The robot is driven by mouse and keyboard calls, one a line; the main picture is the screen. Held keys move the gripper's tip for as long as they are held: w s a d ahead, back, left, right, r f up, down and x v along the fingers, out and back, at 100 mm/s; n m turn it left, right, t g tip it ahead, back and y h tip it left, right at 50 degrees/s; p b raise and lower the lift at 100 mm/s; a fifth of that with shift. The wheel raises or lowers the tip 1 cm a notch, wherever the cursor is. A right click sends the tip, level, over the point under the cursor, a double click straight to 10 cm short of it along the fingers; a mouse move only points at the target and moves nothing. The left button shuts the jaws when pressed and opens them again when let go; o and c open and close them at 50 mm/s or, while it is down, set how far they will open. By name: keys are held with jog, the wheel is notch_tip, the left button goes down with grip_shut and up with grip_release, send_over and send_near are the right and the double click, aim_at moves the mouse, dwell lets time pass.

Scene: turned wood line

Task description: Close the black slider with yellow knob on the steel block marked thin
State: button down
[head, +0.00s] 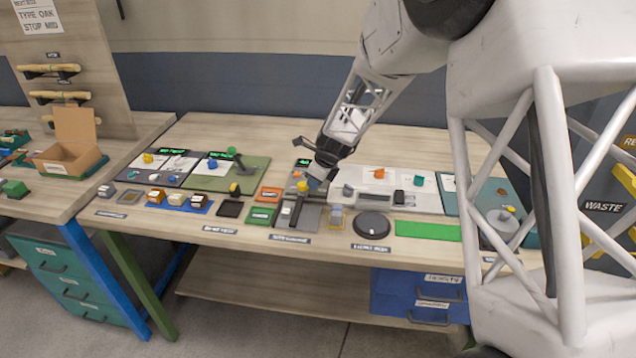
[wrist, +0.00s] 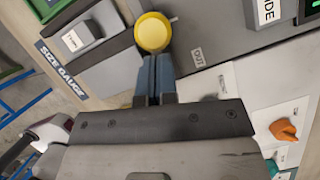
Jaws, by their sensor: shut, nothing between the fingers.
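The yellow knob (wrist: 152,32) is a round disc just past my fingertips in the wrist view. It also shows in the head view (head: 302,186), at the upper end of the dark slider area on the grey gauge plate. My gripper (wrist: 155,60) is shut and empty, its two blue-grey fingers side by side against or just short of the knob; I cannot tell whether they touch. In the head view my gripper (head: 317,183) is low over the table beside the knob.
A "SIZE GAUGE" label (wrist: 62,70) is along the table edge. A white panel with an orange knob (wrist: 284,130) is to the right. In the head view, a round dark disc (head: 371,226) and a green pad (head: 428,231) lie right of the gauge.

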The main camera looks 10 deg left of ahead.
jog(key=shift+a, duration=0.75)
jog(key=shift+d, duration=0.15)
jog(key=shift+s+d, duration=0.15)
jog(key=shift+d, duration=0.35)
jog(key=d, duration=0.3)
jog(key=shift+s+r, duration=0.1)
jog(key=shift+s, duration=0.3)
jog(key=w+v, duration=0.1)
jog(key=v, duration=0.8)
jog(key=shift+s+r, duration=0.4)
jog(key=shift+s, duration=0.1)
jog(key=shift+f, duration=0.1)
